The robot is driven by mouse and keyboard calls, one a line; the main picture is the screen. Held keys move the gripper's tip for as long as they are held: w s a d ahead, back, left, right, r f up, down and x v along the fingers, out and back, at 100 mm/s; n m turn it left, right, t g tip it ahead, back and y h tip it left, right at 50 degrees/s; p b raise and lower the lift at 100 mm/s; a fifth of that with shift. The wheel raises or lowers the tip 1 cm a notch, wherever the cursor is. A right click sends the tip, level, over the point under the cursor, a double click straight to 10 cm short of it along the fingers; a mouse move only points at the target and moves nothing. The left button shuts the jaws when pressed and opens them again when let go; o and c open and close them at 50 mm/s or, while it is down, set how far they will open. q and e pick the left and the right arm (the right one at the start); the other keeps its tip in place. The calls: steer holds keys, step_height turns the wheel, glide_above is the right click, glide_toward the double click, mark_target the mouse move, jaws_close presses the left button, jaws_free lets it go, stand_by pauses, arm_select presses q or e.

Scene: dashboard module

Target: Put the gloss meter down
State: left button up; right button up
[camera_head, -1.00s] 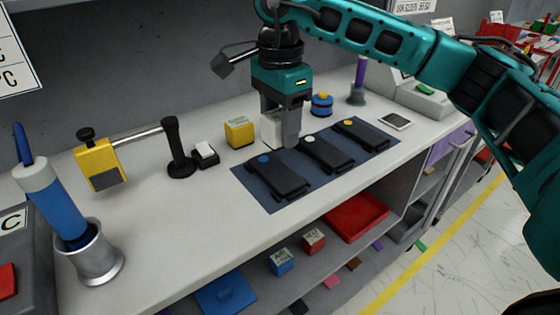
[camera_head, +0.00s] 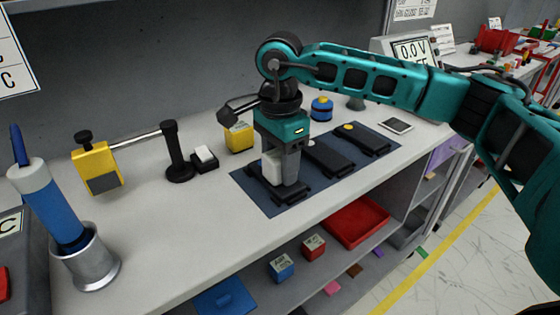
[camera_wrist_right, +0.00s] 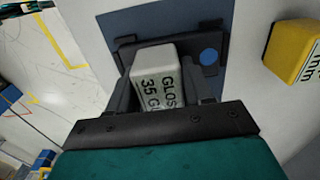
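The gloss meter (camera_head: 271,168) is a pale grey-white block. In the right wrist view the gloss meter (camera_wrist_right: 158,80) shows dark print reading "GLOS" and "35 G". My right gripper (camera_head: 285,176) is shut on it, with one finger on each side; the gripper also shows in the right wrist view (camera_wrist_right: 163,92). The gloss meter is over the leftmost black module, whose blue dot (camera_wrist_right: 208,57) shows beside it. Whether its underside touches the module is hidden. My left gripper is not in view.
The blue mat (camera_head: 251,187) also carries black modules with a white dot and a yellow dot (camera_head: 347,127). A yellow block (camera_head: 239,138) and a blue-yellow round item (camera_head: 321,108) stand behind. A black post (camera_head: 174,152) is at left.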

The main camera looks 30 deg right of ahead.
mark_target(280, 154)
steer(key=o, duration=0.4)
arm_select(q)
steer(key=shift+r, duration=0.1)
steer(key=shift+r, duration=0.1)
arm_select(e)
steer(key=shift+r, duration=0.1)
steer(key=shift+r, duration=0.3)
step_height(280, 154, up, 11)
steer(key=shift+f+p, duration=0.2)
steer(key=shift+p, duration=0.6)
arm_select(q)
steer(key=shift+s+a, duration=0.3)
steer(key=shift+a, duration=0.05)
arm_select(e)
steer(key=shift+r, duration=0.5)
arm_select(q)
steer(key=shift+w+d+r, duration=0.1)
